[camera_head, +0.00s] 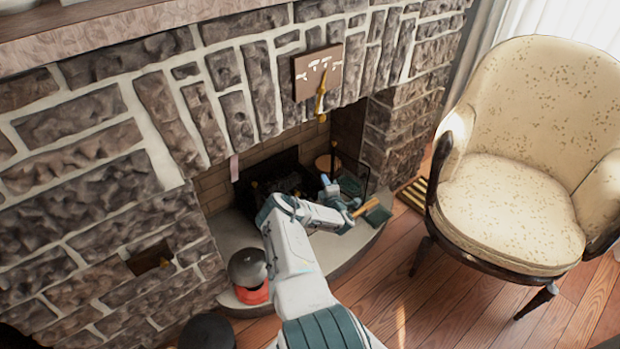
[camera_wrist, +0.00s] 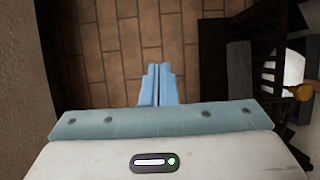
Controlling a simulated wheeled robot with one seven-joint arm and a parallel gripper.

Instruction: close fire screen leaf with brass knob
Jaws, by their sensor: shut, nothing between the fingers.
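My gripper (camera_head: 325,181) is inside or just in front of the fireplace opening in the head view, its fingers partly hidden among the dark things there. In the wrist view my gripper (camera_wrist: 161,70) has its two blue fingertips together, with nothing between them, in front of brown brick. A dark panel (camera_head: 272,168) shows in the firebox left of my gripper; I cannot tell whether it is the fire screen leaf. In the wrist view a brass-coloured round bit (camera_wrist: 301,91) shows at the right edge beside dark bars; I cannot tell whether it is the leaf's knob.
A cream armchair (camera_head: 515,200) stands at the right on the wood floor (camera_head: 385,285). A round grey object on a red base (camera_head: 252,294) stands on the hearth at lower left. A brown plaque (camera_head: 317,72) hangs on the stone wall above the opening.

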